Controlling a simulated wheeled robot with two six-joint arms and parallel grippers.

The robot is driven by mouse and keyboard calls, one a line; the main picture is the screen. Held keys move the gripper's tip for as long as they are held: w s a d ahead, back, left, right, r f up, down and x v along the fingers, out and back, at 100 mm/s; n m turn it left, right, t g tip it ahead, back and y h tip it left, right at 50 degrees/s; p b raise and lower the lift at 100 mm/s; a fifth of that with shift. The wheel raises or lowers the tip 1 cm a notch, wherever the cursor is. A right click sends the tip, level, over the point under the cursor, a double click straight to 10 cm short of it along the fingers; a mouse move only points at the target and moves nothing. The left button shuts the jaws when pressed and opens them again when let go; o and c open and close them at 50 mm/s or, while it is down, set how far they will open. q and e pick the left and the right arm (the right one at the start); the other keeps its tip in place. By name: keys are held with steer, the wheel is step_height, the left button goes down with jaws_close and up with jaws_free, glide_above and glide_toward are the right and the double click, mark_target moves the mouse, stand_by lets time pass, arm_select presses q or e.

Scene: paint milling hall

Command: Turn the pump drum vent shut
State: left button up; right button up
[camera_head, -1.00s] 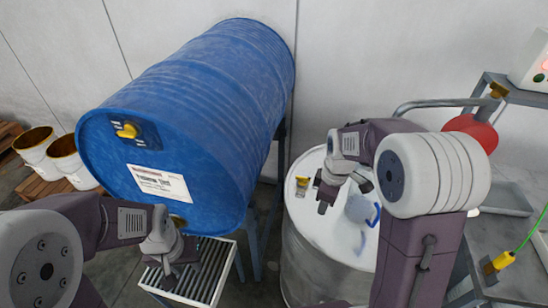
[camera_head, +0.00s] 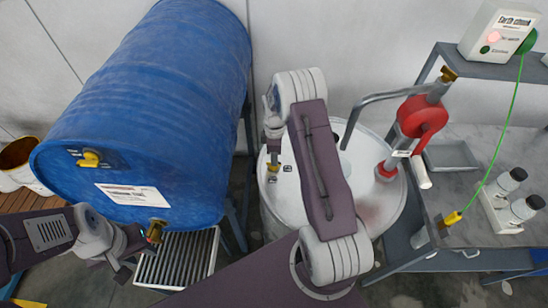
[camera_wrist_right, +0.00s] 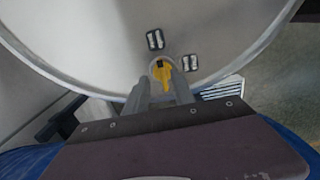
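The pump drum (camera_head: 350,170) is a white drum with a red hand pump (camera_head: 420,120) on its lid. Its vent is a small yellow valve near the lid's left edge, beside two small label plates. In the right wrist view the yellow vent handle (camera_wrist_right: 165,76) lies between the fingertips of my right gripper (camera_wrist_right: 162,82). The fingers stand apart on either side of it, with no clear grip. In the head view my right gripper (camera_head: 273,155) points down at the vent, partly covering it. My left gripper (camera_head: 135,255) is beside the blue drum's brass tap (camera_head: 155,230); its opening is unclear.
A blue drum (camera_head: 150,100) lies on a stand at left above a grated tray (camera_head: 180,262). An earthing box (camera_head: 498,32) sits on the shelf.

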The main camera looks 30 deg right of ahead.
steer(key=shift+s+f, duration=0.15)
steer(key=shift+f, duration=0.5)
steer(key=shift+s+f, duration=0.25)
steer(key=shift+f, duration=0.2)
arm_select(q)
steer(key=shift+s+r, duration=0.35)
steer(key=shift+s, duration=0.05)
arm_select(e)
steer(key=shift+w, duration=0.1)
steer(key=shift+w+f, duration=0.1)
steer(key=shift+c, duration=1.2)
jaws_close()
arm_select(q)
steer(key=shift+w, duration=0.1)
